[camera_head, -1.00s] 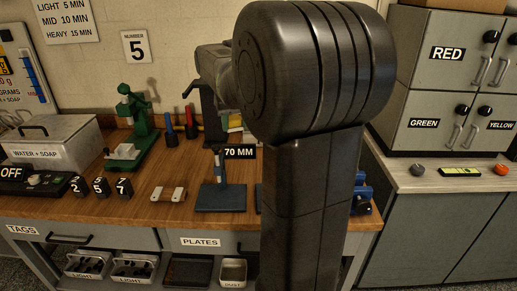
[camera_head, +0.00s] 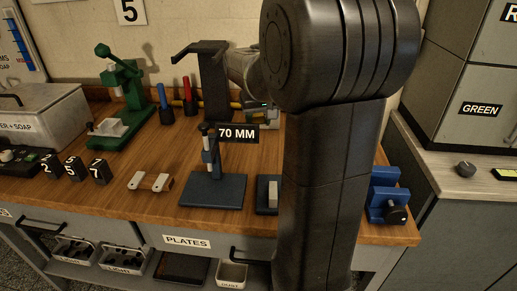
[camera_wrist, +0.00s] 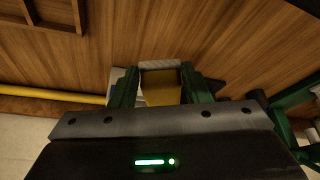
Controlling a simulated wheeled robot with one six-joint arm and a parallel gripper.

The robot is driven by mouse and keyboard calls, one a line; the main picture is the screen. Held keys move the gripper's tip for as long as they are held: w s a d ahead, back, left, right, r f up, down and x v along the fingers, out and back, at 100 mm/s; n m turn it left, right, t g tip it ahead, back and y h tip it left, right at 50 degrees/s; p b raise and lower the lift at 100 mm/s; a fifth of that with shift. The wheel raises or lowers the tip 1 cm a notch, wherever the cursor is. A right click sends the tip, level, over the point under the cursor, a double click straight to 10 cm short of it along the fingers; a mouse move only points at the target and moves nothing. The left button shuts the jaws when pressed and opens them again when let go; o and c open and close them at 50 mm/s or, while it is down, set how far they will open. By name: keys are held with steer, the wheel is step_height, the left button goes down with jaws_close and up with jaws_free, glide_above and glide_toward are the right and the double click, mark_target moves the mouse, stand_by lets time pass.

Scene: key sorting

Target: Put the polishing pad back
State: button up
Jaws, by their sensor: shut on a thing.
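In the wrist view the polishing pad (camera_wrist: 160,66) looks like a yellow-brown block with a grey, rough end. My gripper (camera_wrist: 160,88) has its two green fingers on either side of it, shut on it. Wooden tabletop shows beyond the pad; I cannot tell how far above it the pad is. In the head view my gripper (camera_head: 262,107) is small, behind the 70 MM sign and beside my arm, which hides most of it. The pad's place of rest cannot be made out.
The bench (camera_head: 120,205) holds a green press (camera_head: 128,85), a dark stand (camera_head: 213,85), the 70 MM sign (camera_head: 238,134), a small blue-based stand (camera_head: 213,190) and a blue vise (camera_head: 388,195). A yellow rod (camera_wrist: 50,94) runs along the bench. The front left-centre has bare wood.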

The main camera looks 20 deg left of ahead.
mark_target(257, 150)
step_height(257, 150, down, 9)
steer(key=shift+r+b, duration=0.15)
steer(key=shift+b, duration=0.8)
steer(key=shift+f, duration=0.2)
steer(key=o, duration=1.1)
steer(key=shift+r, duration=0.1)
steer(key=shift+r, duration=0.25)
steer(key=p+v, duration=0.2)
steer(key=v, duration=0.9)
steer(key=shift+s+d+r+p, duration=0.1)
steer(key=shift+s+r+p, duration=0.1)
steer(key=shift+r+p, duration=0.1)
